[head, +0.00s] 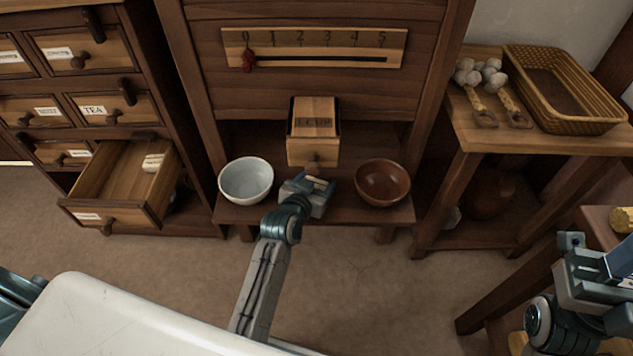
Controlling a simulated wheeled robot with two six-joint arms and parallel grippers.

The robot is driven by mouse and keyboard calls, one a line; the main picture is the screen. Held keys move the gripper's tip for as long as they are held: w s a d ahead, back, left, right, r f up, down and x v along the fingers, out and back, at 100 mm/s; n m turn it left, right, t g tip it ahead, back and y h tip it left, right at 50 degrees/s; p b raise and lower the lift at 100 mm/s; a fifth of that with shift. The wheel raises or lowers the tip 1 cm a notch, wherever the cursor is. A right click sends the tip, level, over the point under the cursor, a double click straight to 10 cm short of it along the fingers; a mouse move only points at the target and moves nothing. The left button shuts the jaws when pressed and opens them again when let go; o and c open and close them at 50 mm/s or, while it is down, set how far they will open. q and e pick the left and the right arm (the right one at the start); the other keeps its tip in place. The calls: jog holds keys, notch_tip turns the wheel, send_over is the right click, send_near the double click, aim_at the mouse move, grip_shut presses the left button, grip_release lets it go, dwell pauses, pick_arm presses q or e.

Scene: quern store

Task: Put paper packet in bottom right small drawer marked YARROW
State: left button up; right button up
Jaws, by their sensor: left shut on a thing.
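The bottom right small drawer (115,185) of the cabinet at the left is pulled open. The label on its front is too small to read. A small cream-coloured thing (153,163) lies at the back right inside it; I cannot tell whether it is the paper packet. My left gripper (314,184) is between two bowls, just in front of the wooden box in the middle. It is shut on a small tan thing, mostly hidden by the jaws. My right gripper (590,262) is at the right edge, partly cut off, and its jaws are unclear.
A white bowl (246,181) and a brown bowl (382,183) flank my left gripper. The wooden box (313,150) has a knob. Above is a scale (315,48) with a red marker. A wicker basket (570,115) stands on the right table. The floor in front is clear.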

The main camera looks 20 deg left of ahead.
pick_arm(q)
jog(key=o, duration=1)
jog(key=shift+f, duration=0.1)
